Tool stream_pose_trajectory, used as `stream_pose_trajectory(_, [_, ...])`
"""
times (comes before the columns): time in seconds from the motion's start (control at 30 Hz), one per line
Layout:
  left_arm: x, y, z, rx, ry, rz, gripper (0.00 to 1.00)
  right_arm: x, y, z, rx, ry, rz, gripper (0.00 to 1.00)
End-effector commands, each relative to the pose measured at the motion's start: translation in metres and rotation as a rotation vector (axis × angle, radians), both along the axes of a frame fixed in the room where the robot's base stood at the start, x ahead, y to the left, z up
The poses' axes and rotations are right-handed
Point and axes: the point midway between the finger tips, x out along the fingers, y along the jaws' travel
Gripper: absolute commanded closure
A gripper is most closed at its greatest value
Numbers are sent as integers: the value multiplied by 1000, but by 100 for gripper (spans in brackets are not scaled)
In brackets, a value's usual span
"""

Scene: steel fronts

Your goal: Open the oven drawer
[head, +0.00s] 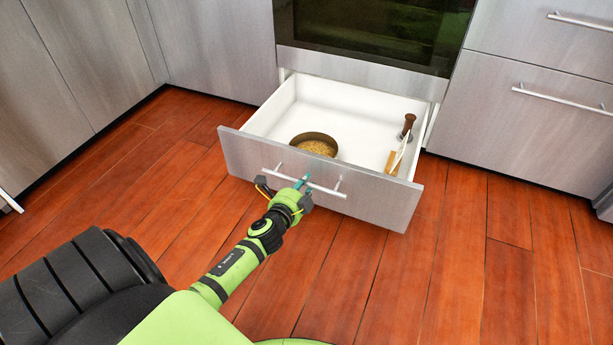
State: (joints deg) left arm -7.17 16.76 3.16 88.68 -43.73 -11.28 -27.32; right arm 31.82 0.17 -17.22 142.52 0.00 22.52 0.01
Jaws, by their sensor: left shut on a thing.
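The oven drawer (235,152) is below the dark-glass oven (370,30) and stands pulled well out, with its white inside showing. Its steel front carries a horizontal bar handle (328,189). My left gripper (300,186) is at the handle, left of the front's middle, and is shut on the bar. The fingers partly hide the handle there. My right gripper is not in view.
Inside the drawer are a round brown pan (315,143) with grainy contents, a brown-topped utensil (408,124) and a wooden-ended item (392,163). Steel cabinets flank the oven, with bar handles at right (560,102). The wooden floor (480,270) in front is clear.

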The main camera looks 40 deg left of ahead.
Motion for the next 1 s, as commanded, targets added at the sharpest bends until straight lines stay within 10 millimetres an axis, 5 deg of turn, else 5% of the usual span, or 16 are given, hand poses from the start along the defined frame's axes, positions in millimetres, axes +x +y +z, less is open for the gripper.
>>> stream_pose_trajectory(0.57, [-4,-1,0,0,-1,-1,100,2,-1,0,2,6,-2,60])
stream_pose_trajectory(0.6, [-4,-1,0,0,-1,-1,74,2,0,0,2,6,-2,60])
stream_pose_trajectory(0.67, [-4,-1,0,0,-1,-1,53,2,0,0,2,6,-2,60])
stream_pose_trajectory(1.0, [-5,-1,0,0,-1,0,53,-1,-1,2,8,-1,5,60])
